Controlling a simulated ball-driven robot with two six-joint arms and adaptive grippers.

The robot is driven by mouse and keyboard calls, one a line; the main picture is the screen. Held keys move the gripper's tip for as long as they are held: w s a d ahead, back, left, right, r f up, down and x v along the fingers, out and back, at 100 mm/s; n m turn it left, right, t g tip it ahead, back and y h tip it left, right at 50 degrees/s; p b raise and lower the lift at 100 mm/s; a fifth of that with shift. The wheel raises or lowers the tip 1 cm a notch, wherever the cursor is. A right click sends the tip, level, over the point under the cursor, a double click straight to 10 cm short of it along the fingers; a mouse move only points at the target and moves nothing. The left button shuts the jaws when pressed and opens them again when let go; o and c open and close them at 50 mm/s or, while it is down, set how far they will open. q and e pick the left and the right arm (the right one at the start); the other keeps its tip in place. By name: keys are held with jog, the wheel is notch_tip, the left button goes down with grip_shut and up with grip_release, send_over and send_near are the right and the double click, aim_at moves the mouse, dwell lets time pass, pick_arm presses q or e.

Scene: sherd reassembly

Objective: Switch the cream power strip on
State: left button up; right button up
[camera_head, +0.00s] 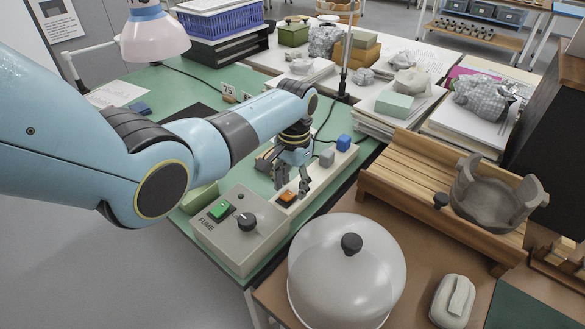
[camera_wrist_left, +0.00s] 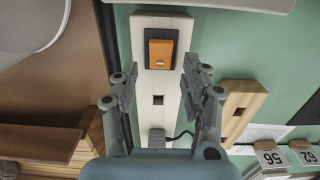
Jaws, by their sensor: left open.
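The cream power strip (camera_head: 318,182) lies on the green bench top in the head view, and it runs lengthwise through the left wrist view (camera_wrist_left: 172,122). Its orange rocker switch (camera_wrist_left: 161,50) sits in a dark frame near one end; it also shows in the head view (camera_head: 287,196). I cannot tell which way the rocker is set. A grey plug (camera_head: 327,157) and a blue plug (camera_head: 344,142) stand in the strip. My left gripper (camera_head: 291,184) is open and empty above the strip, close to the switch, its fingers on either side of the strip in the wrist view (camera_wrist_left: 161,72). My right gripper is not in view.
A grey FUME box (camera_head: 238,228) with a green switch and black knob stands left of the strip. A white dome (camera_head: 345,265) with a black knob stands in front. A wooden slatted tray (camera_head: 410,180) holds a clay vessel (camera_head: 490,195) at right. A lamp (camera_head: 153,35) stands behind my arm.

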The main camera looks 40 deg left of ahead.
pick_arm(q)
notch_tip(320, 180, up, 11)
jog(key=shift+w, duration=0.25)
dwell(0.4)
